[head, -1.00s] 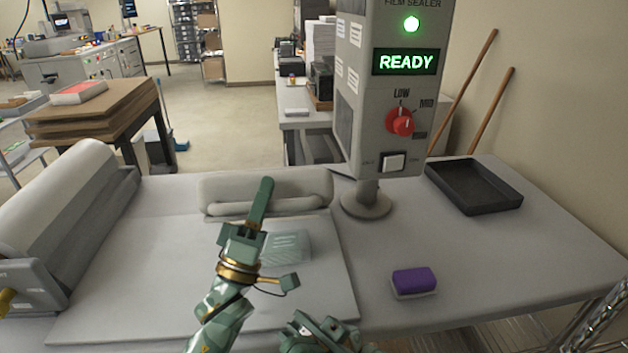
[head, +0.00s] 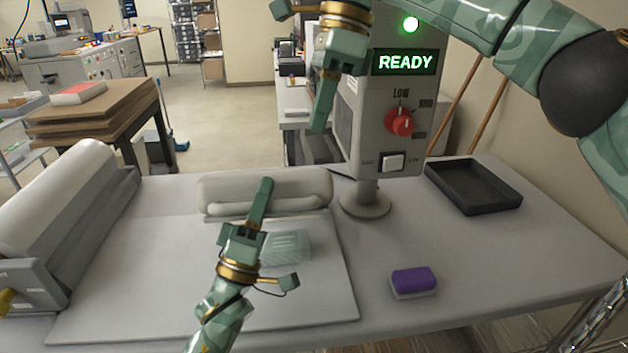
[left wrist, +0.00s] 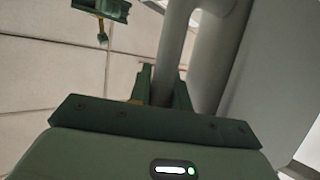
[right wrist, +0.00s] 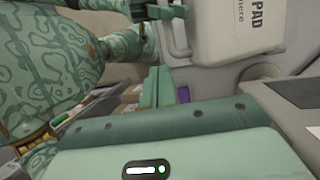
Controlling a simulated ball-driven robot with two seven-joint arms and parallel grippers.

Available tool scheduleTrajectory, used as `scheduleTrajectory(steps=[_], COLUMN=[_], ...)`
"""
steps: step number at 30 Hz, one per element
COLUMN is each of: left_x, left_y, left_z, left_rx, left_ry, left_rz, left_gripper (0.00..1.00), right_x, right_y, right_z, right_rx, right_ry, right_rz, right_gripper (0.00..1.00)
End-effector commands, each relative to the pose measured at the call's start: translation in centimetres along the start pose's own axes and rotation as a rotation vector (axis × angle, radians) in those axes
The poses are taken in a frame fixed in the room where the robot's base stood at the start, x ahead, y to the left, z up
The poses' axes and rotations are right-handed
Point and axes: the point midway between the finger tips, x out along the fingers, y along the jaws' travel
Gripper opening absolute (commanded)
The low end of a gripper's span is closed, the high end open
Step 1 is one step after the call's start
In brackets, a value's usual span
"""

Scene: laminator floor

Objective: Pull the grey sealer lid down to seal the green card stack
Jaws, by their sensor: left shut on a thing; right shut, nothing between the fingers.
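The grey sealer lid (head: 300,186) stands at the back edge of the flat light board (head: 130,290), with a handle bar along it. My left gripper (head: 265,186) is shut on that bar; the grey bar (left wrist: 170,55) runs between its fingers in the left wrist view. The pale green card stack (head: 290,247) lies on the board in front of the lid, partly hidden by my left gripper. My right gripper (head: 319,125) is shut and empty, held high in front of the sealer column, fingers pointing down.
The sealer column (head: 380,150) shows READY, with a red knob (head: 400,122). A purple-topped block (head: 414,281) lies right of the board. A black tray (head: 474,187) is at the back right, a large roll (head: 60,200) at the left. The table's right front is clear.

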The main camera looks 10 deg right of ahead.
Motion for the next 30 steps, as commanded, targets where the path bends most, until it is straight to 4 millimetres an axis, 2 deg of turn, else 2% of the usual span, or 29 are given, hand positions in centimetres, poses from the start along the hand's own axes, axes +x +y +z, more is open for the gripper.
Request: scheduleTrajectory(steps=[1, 3, 7, 11, 21, 25, 30], left_x=[-0.1, -0.1, -0.1, -0.1, -0.1, -0.1, -0.1], left_y=[-0.1, -0.1, -0.1, -0.1, -0.1, -0.1, -0.1], left_z=[0.0, 0.0, 0.0, 0.0, 0.0, 0.0, 0.0], left_rx=[0.001, 0.001, 0.002, 0.002, 0.001, 0.001, 0.001], left_ry=[-0.001, -0.001, -0.001, -0.001, -0.001, -0.001, -0.001], left_rz=[-0.003, -0.003, -0.003, -0.003, -0.002, -0.002, -0.002], left_gripper=[0.0, 0.0, 0.0, 0.0, 0.0, 0.0, 0.0], right_x=[-1.3, -2.2, -1.8, 0.5, 7.6, 9.6, 10.9], right_y=[-0.3, -0.6, -0.8, -0.9, -1.4, -1.6, -1.7], right_z=[-0.6, -1.2, -1.6, -1.7, -2.0, -2.1, -2.2], right_rx=[-0.004, -0.013, -0.019, -0.021, -0.02, -0.019, -0.018], right_ry=[0.024, 0.048, 0.061, 0.059, 0.056, 0.055, 0.056], right_rz=[-0.037, -0.066, -0.079, -0.075, -0.075, -0.076, -0.078], right_gripper=[0.0, 0.0, 0.0, 0.0, 0.0, 0.0, 0.0])
